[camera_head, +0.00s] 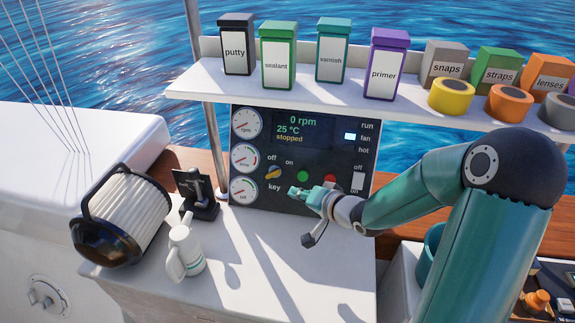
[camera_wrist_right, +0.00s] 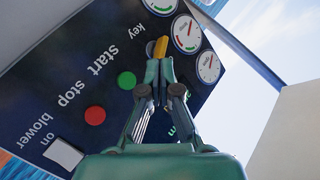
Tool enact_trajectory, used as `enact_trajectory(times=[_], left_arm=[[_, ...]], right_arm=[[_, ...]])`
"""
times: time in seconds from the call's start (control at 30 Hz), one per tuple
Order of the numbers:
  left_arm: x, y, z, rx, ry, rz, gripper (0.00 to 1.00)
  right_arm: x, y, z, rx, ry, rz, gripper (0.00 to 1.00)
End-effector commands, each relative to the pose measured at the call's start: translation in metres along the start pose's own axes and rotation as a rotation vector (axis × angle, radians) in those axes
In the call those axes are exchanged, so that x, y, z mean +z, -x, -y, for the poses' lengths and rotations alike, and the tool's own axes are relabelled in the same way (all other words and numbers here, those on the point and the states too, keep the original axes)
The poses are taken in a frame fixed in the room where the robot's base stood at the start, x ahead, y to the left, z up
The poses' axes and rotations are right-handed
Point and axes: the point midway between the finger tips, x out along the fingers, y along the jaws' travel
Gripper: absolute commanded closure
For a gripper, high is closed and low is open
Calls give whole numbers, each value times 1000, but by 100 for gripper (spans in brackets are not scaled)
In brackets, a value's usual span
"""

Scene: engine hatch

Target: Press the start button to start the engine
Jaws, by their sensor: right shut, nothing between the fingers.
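The engine panel (camera_head: 318,150) stands upright under the shelf; its display (camera_head: 297,130) reads 0 rpm, 25 °C, stopped. The green start button (camera_head: 303,176) is on the panel, right of the yellow key (camera_head: 274,172), which is tilted toward "on". The green button (camera_wrist_right: 126,80) also shows in the right wrist view, beside the key (camera_wrist_right: 160,47). My right gripper (camera_head: 298,191) is shut and empty, its tips in front of the panel just below the green button. In the wrist view my right gripper (camera_wrist_right: 160,65) overlaps the key's lower end; contact cannot be told. My left gripper is out of view.
A red stop button (camera_wrist_right: 95,115) and a white blower switch (camera_wrist_right: 63,153) sit on the panel. The loaded shelf (camera_head: 215,82) overhangs the panel. The counter before it is clear.

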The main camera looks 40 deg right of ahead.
Motion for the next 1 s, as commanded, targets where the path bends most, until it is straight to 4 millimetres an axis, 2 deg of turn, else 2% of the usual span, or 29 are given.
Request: enact_trajectory(times=[0.57, 1.0], left_arm=[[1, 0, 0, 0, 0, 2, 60], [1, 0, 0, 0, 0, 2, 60]], right_arm=[[-7, -3, -8, 12, -6, -10, 100], [-34, -38, -36, 13, -7, -10, 100]])
